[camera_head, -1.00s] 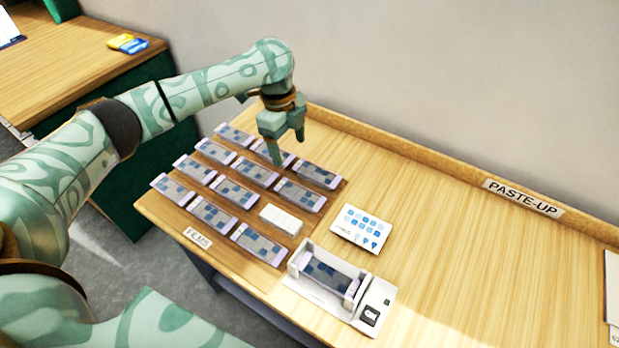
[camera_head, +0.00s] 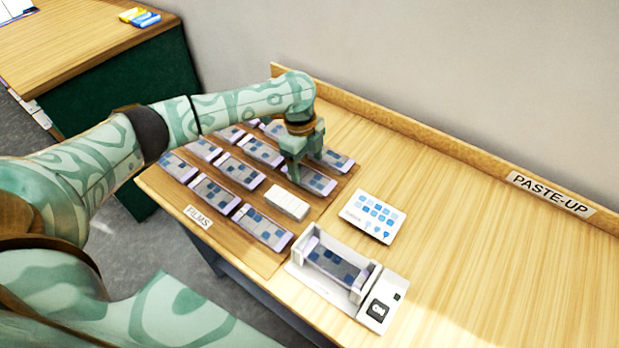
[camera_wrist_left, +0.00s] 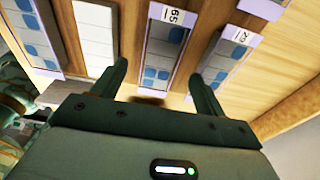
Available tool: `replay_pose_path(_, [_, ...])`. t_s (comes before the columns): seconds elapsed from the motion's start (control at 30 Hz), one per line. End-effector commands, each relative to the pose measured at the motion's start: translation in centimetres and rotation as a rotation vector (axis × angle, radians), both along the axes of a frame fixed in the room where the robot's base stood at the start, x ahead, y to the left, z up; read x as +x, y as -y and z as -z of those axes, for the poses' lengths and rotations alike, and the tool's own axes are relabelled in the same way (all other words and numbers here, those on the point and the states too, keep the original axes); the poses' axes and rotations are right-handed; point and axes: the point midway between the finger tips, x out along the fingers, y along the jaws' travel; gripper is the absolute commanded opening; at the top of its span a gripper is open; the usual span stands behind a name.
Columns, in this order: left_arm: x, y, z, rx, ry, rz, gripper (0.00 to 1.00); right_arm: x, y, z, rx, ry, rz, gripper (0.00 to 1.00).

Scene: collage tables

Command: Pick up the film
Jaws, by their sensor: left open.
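Several films with lilac ends and blue-grey squares lie in rows on the brown FILMS board (camera_head: 253,260) in the head view. My left gripper (camera_head: 304,176) is open and points down over the film (camera_head: 318,182) at the right side of the rows, partly covering it. In the left wrist view, my left gripper (camera_wrist_left: 159,74) has one finger on each side of a film with a number label (camera_wrist_left: 164,50). A gap seems to remain on both sides; its height above the film is unclear. My right gripper is not in view.
A plain white block (camera_head: 287,203) lies near the gripper. A white tray device (camera_head: 378,305) holds another film at the table's front edge. A white card with blue marks (camera_head: 372,216) lies beside it. The PASTE-UP side of the table (camera_head: 480,250) is mostly bare.

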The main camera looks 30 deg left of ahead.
Motion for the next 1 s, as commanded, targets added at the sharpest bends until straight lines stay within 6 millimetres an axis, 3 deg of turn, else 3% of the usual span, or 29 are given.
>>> replay_pose_path(0.03, [-0.1, 0.1, 1.5, 0.0, -0.005, 0.001, 0.73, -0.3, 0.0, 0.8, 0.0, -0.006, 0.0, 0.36])
replay_pose_path(0.1, [-0.1, 0.2, 2.2, 0.001, -0.004, -0.001, 0.73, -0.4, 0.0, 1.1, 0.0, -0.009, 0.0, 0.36])
replay_pose_path(0.33, [-0.1, 0.2, 2.1, 0.001, 0.0, 0.0, 0.73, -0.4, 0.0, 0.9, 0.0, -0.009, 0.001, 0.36])
replay_pose_path(0.5, [-0.1, 0.2, 2.1, 0.001, 0.0, 0.0, 0.25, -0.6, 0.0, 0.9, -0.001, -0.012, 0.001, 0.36])
replay_pose_path(0.83, [-0.1, 0.2, 2.0, 0.001, 0.0, 0.0, 0.25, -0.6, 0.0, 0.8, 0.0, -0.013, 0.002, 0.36])
replay_pose_path(1.0, [0.0, 0.3, 0.4, 0.0, 0.002, 0.0, 0.25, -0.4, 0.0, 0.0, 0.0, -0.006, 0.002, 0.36])
